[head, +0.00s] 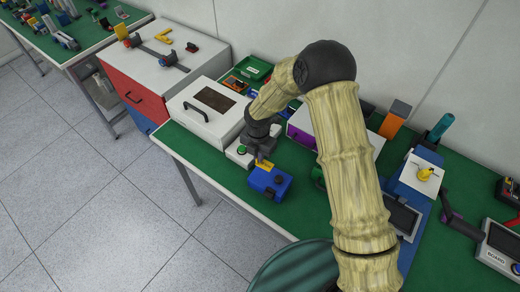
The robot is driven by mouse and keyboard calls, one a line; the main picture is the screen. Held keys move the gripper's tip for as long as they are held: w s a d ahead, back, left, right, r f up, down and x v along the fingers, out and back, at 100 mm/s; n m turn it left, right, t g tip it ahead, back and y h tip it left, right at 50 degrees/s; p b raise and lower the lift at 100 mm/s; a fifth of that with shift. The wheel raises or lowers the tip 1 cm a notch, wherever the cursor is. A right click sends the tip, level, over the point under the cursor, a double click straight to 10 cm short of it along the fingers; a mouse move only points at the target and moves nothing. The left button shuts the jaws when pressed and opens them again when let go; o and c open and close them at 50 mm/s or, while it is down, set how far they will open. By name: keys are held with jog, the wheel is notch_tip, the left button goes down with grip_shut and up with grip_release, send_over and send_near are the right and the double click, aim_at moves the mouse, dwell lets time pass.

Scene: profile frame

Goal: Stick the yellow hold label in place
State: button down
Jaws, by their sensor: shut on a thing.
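My gripper (261,155) points down at the middle of the green bench and is shut on a small yellow label (264,165). The label is at the top back edge of a blue box (268,185) with dark parts on its side. The view is too small to tell whether the label touches the box. Any print on the label cannot be read.
A white case with a dark window (204,112) stands left of my gripper. A grey and white device with a green button (240,151) is close behind the blue box. A blue stand with a white top (420,176) and a screen unit (402,217) are at right. The bench's front edge is close to the box.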

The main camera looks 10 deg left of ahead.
jog(key=shift+s, duration=0.15)
jog(key=shift+r, duration=0.1)
jog(key=shift+f+b, duration=1.65)
jog(key=shift+f, duration=1.2)
jog(key=c, duration=1.5)
grip_release()
